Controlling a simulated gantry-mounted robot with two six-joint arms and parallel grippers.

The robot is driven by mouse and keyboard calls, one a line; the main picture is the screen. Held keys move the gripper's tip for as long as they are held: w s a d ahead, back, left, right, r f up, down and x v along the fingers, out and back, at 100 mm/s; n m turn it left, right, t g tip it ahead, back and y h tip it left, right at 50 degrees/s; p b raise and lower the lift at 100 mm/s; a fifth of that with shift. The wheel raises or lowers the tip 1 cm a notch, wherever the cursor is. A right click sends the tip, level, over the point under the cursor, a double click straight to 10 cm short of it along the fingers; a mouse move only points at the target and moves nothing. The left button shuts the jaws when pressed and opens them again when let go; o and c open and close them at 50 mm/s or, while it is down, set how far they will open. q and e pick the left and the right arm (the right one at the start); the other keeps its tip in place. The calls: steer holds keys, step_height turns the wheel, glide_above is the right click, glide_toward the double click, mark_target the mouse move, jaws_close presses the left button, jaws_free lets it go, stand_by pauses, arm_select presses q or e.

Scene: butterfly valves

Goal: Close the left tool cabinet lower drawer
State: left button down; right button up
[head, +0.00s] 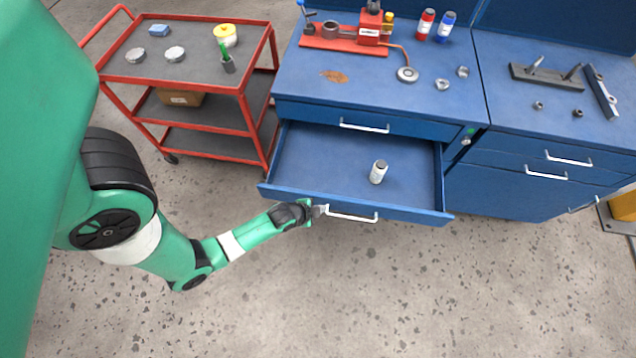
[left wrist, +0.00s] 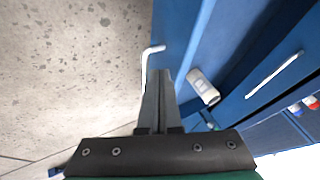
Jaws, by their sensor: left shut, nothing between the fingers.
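The left blue tool cabinet has its lower drawer (head: 320,165) pulled far out, with a white can (head: 379,171) standing inside. The drawer's silver handle (head: 352,216) is on its front panel. My left gripper (head: 318,210) is at the front panel, by the left end of this handle. In the left wrist view its fingers (left wrist: 161,78) are together and empty, close beside the handle (left wrist: 148,62); I cannot tell whether they touch it. The white can also shows there (left wrist: 203,85). The upper drawer (head: 370,122) is shut. My right gripper is not in view.
A red cart (head: 187,80) with jars and small parts stands left of the cabinet. The cabinet top holds a red vise-like tool (head: 345,36) and bottles. A second blue cabinet (head: 545,180) with shut drawers adjoins on the right. The floor (head: 400,290) before the drawer is clear.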

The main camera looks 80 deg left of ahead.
mark_target(334, 206)
arm_select(q)
steer(key=b+x, duration=0.2)
steer(key=x, duration=0.4)
steer(key=shift+d, duration=0.1)
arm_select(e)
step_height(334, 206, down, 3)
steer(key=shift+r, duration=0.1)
arm_select(q)
steer(key=shift+w, duration=0.1)
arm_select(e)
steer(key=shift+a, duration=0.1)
